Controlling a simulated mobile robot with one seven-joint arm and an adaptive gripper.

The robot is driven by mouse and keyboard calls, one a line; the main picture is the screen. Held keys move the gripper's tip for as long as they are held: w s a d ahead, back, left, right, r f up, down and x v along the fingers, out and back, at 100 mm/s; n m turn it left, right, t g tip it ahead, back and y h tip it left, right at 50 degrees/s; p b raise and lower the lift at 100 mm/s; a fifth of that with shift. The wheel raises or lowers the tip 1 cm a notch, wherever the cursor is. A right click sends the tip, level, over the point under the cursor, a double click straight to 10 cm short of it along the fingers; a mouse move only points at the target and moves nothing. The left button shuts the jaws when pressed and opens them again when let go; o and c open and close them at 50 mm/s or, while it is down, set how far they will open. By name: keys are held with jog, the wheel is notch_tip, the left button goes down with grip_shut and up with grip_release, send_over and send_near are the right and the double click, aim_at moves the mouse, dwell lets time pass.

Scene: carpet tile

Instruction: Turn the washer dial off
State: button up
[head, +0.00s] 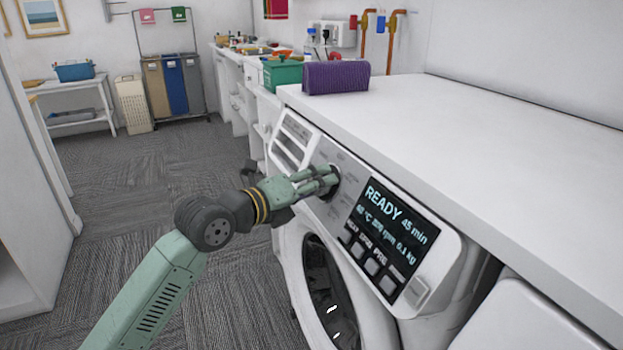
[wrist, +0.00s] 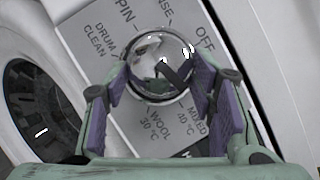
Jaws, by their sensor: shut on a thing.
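The washer (head: 345,280) stands under a white counter at the right, its front panel facing left. Its round, shiny dial (wrist: 160,58) sits on a grey label plate and shows between my fingers in the wrist view. Around the dial I read OFF at upper right, part of SPIN and RINSE, DRUM CLEAN, WOOL 30 °C and MIXED 40 °C. Reflections make the dial's pointer direction hard to tell. My gripper (head: 327,181) is at the panel, shut on the dial with one purple-padded finger on each side; it also shows in the wrist view (wrist: 163,80).
The lit display (head: 395,232) right of the dial reads READY 45 min. The round door (head: 325,285) is below. A purple rolled towel (head: 336,78) and a green box (head: 282,75) are on the counter. The carpet (head: 130,190) at left is clear.

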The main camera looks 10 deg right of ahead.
jog(key=n+y, duration=0.1)
jog(key=n, duration=0.1)
jog(key=n+y+p, duration=0.1)
jog(key=n, duration=0.1)
jog(key=shift+s+d+r, duration=0.1)
jog(key=shift+d+r, duration=0.05)
jog(key=shift+r, duration=0.2)
jog(key=n+y, duration=0.1)
jog(key=n, duration=0.1)
jog(key=n+y, duration=0.1)
jog(key=n, duration=0.1)
jog(key=shift+d+r+n, duration=0.15)
jog(key=shift+r+n, duration=0.05)
jog(key=shift+n, duration=0.1)
jog(key=n+g+y, duration=0.1)
jog(key=n, duration=0.2)
jog(key=shift+r, duration=0.2)
jog(key=shift+w+d+r+n+g+y, duration=0.1)
jog(key=shift+n+g+y, duration=0.25)
jog(key=shift+n, duration=0.3)
jog(key=shift+w+n+g+y, duration=0.1)
jog(key=shift+n+g+y, duration=0.05)
jog(key=shift+n+g, duration=0.4)
jog(key=shift+n, duration=0.3)
jog(key=o, duration=1.1)
jog(key=shift+o, duration=0.2)
